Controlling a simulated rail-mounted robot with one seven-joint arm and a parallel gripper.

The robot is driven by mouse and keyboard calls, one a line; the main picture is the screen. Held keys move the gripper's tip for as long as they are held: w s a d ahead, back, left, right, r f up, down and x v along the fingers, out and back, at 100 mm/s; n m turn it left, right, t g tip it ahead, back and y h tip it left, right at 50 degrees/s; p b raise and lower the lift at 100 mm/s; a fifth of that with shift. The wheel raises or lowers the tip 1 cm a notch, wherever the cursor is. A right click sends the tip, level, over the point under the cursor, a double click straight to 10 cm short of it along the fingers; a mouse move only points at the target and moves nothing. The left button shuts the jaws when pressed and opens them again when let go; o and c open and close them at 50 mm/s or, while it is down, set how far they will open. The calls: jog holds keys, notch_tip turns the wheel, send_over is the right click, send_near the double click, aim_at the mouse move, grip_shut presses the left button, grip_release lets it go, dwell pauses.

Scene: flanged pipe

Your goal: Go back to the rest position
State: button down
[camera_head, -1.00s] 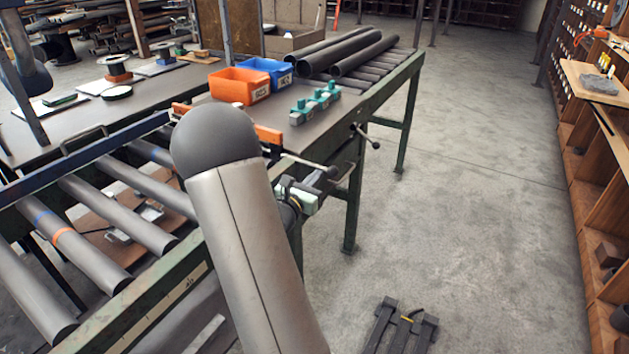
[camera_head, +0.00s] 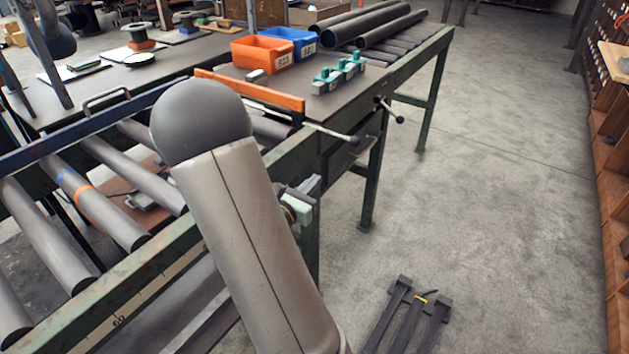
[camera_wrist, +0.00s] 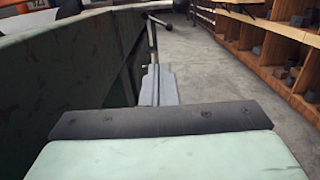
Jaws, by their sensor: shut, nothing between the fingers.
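My gripper (camera_head: 309,187) shows in the head view beside the green bench frame, partly hidden behind my own large arm link. In the wrist view, my gripper (camera_wrist: 157,72) points forward from its pale green body and dark crossbar. Its two grey fingers lie together with nothing between them. They are alongside a green steel beam (camera_wrist: 60,65), and I cannot tell how wide the gap is.
The roller conveyor (camera_head: 160,268) is at left. An orange bin (camera_head: 262,54), a blue bin (camera_head: 297,43) and teal-green parts (camera_head: 338,75) stand on the bench. A dark floor stand (camera_head: 409,312) is in front. Wooden shelves (camera_head: 612,150) are at right, with clear floor between.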

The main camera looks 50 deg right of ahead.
dwell(0.4)
jog(key=s+a+r+m+g+y+p, duration=0.65)
jog(key=s+a+m, duration=0.25)
jog(key=s+m, duration=0.15)
jog(key=a+r+m+t+y+p, duration=0.1)
jog(key=a+r+m+y+p, duration=0.1)
jog(key=a, duration=0.6)
jog(key=s+a+r+m+t+y+p, duration=0.1)
jog(key=a+r+m+t+y+p, duration=0.1)
jog(key=a+y, duration=0.4)
jog(key=a+r+m+t+y+p, duration=0.1)
jog(key=a+r+m+y+p, duration=0.2)
jog(key=a, duration=0.7)
jog(key=shift+s+a+r+m+y, duration=0.2)
jog(key=shift+a+r+m+y, duration=0.3)
jog(key=shift+m, duration=0.35)
jog(key=shift+d+f, duration=0.1)
jog(key=shift+d, duration=0.05)
